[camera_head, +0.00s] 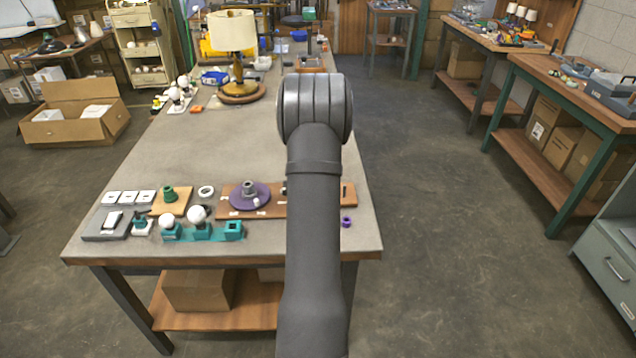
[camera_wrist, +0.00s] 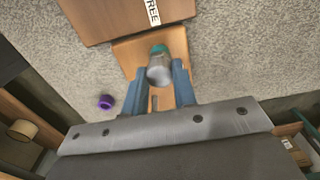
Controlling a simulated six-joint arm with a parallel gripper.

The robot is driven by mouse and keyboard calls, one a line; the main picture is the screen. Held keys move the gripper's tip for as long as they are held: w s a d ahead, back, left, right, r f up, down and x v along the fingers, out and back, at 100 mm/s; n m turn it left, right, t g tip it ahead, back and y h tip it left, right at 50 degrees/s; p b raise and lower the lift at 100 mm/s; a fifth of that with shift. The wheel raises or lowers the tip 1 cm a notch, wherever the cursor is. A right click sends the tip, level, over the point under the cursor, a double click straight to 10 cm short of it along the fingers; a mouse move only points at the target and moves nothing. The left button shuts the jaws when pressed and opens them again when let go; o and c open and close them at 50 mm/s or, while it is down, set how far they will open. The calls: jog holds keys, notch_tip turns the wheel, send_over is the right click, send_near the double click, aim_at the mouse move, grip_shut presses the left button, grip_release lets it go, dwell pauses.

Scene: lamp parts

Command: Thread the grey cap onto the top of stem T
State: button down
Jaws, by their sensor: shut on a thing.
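In the wrist view my gripper (camera_wrist: 161,80) has its blue fingers shut on a grey, round cap (camera_wrist: 159,73). A teal part (camera_wrist: 159,49) shows at the far edge of the cap; I cannot tell whether it is stem T or a part of what I hold, nor whether the two touch. Below them is an orange-brown wooden piece (camera_wrist: 178,43). In the head view my arm covers the gripper and the cap. I cannot make out a T label on any stem.
A brown board with a white label (camera_wrist: 152,12) lies beyond the cap. A purple ring (camera_wrist: 106,102) lies on the table to the left. In the head view, a purple disc (camera_head: 243,204) and a teal holder (camera_head: 202,232) with white bulbs stand left of my arm. The middle table (camera_head: 215,145) is clear.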

jog(key=m, duration=0.2)
jog(key=shift+a+m, duration=0.1)
jog(key=shift+m, duration=0.3)
jog(key=shift+m, duration=0.7)
jog(key=m, duration=0.4)
jog(key=c, duration=1.1)
grip_release()
notch_tip(320, 180, up, 17)
jog(key=shift+r, duration=0.2)
